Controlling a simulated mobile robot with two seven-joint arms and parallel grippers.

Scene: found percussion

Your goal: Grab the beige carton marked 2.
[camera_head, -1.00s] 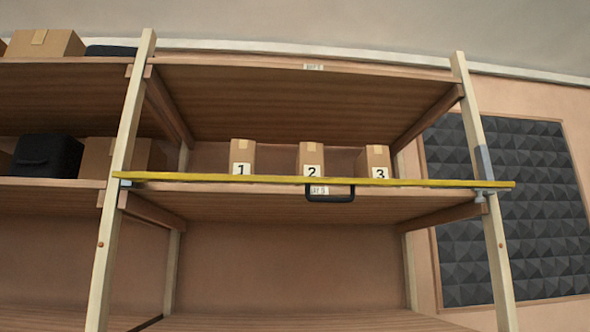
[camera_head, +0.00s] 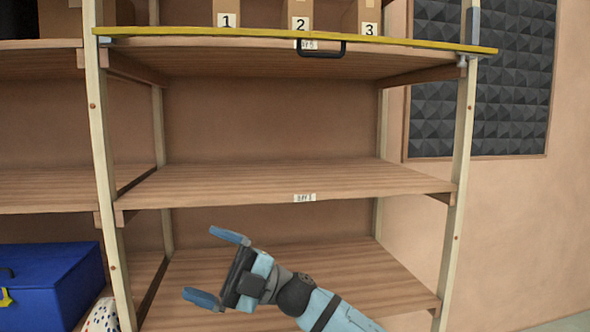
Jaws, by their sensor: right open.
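The beige carton marked 2 (camera_head: 299,9) stands on the upper shelf at the top of the head view, between carton 1 (camera_head: 227,9) and carton 3 (camera_head: 362,12). Its top is cut off by the frame edge. A yellow bar (camera_head: 200,38) with a black handle (camera_head: 321,48) runs across the front of that shelf, just below the number labels. My right gripper (camera_head: 216,267) is open and empty, well below the cartons in front of the lowest visible shelf, its fingers pointing left. My left gripper is not in view.
The middle shelf (camera_head: 290,182) is bare. Pale posts (camera_head: 108,190) frame the rack on both sides. A blue box (camera_head: 48,285) and a white spotted object (camera_head: 102,316) are at the lower left. Dark foam panels (camera_head: 480,80) hang on the right wall.

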